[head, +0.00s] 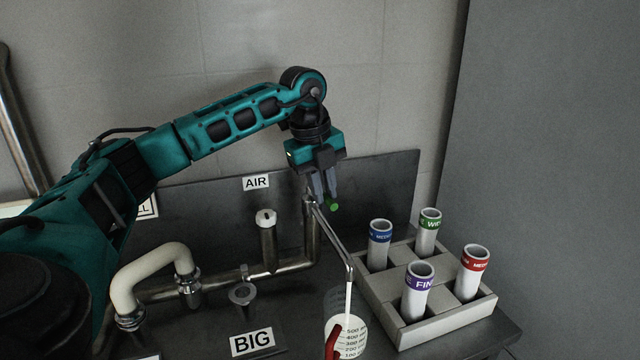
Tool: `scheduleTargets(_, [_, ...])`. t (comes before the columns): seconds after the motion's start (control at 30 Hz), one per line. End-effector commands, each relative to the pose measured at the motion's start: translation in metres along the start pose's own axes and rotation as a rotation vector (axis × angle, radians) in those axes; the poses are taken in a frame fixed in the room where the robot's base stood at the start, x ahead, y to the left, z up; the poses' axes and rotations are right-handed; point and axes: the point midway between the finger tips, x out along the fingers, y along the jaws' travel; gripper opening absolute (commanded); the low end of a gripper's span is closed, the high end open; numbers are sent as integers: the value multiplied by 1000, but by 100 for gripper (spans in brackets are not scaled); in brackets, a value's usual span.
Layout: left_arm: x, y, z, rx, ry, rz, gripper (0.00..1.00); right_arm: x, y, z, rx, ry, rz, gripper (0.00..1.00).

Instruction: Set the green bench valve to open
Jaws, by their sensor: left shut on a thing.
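The green bench valve shows as a small green knob or handle end (333,206) on top of the upright metal pipe at the back of the bench. My left gripper (325,198) reaches down from above and is shut on this green part. Its dark fingers hide most of the handle, so its exact angle is hard to tell. A thin metal spout (337,245) runs from the valve forward and down to the right. My right gripper is not in view.
A measuring jug (346,325) with a red handle stands below the spout's end. A grey rack (430,326) with several labelled tubes stands to the right. A white-topped pipe (266,232), a cream bent pipe (148,268) and signs AIR (256,183) and BIG (252,343) are left.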

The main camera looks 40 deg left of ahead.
Motion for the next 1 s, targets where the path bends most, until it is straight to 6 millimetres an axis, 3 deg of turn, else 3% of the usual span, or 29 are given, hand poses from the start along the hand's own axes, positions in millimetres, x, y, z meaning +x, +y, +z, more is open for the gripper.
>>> scheduleTargets(0.33, [0, -2, 0, -33, -8, -2, 0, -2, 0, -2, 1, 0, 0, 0])
scheduleTargets(0.37, [0, -2, 0, -33, -7, -2, 19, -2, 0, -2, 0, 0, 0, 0])
scheduleTargets(0.6, [0, -2, 0, -32, -7, -2, 42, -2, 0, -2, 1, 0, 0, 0])
scheduleTargets(0.87, [-1, -2, 0, -31, -7, -2, 43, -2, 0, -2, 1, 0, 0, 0])
scheduleTargets(1.0, [-13, -2, 0, -31, -7, -3, 43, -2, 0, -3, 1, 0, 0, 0])
